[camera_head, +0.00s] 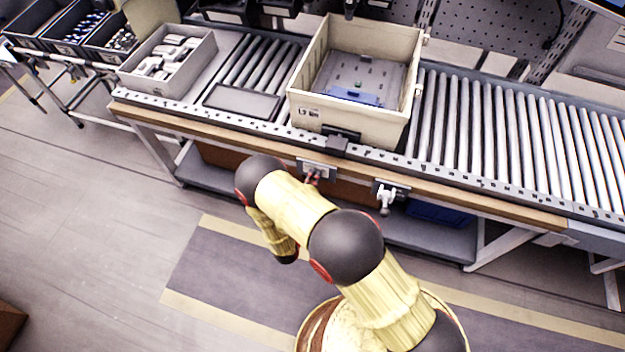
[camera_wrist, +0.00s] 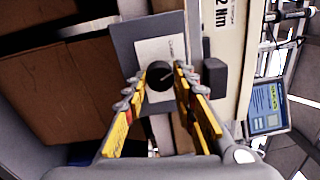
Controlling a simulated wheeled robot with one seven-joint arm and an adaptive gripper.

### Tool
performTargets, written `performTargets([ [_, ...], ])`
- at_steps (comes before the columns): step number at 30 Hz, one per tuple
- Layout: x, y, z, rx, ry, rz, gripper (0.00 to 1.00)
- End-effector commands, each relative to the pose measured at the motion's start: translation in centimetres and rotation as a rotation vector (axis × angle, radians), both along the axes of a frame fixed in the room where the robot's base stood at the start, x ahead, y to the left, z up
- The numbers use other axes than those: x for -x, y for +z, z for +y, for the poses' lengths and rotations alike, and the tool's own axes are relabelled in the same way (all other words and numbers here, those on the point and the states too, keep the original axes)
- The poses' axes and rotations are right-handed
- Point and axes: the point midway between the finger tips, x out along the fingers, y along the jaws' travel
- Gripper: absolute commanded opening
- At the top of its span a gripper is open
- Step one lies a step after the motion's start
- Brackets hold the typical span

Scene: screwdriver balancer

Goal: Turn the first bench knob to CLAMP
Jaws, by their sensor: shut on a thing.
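The first knob (camera_wrist: 160,75) is round and black, on a pale label on a grey plate (camera_wrist: 124,40) in the wrist view. Small lettering on the label sits above the knob; I cannot read it all, nor tell exactly where the knob points. My gripper (camera_wrist: 162,84) has its yellow fingers on both sides of the knob and is shut on it. In the head view the first knob's plate (camera_head: 327,171) is on the bench's front edge, left of a second plate with a pale knob (camera_head: 386,198). My arm hides most of the gripper there.
A cream bin (camera_head: 306,112) stands on the roller bench above the first plate, with a dark block (camera_head: 337,143) at its front. Brown boxes (camera_wrist: 75,95) are under the bench. A grey tray (camera_head: 150,82) of white parts stands left. Floor before the bench is clear.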

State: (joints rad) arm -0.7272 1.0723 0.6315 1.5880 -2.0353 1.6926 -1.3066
Motion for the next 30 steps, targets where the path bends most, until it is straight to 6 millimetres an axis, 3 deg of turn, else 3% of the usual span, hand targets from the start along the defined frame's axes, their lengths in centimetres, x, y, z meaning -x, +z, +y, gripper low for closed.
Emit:
performTargets([
  [12,-0.01,-0.02,0.08,0.248,0.003,0.091,0.02],
  [30,-0.01,-0.05,0.09,0.32,0.004,0.118,0.02],
])
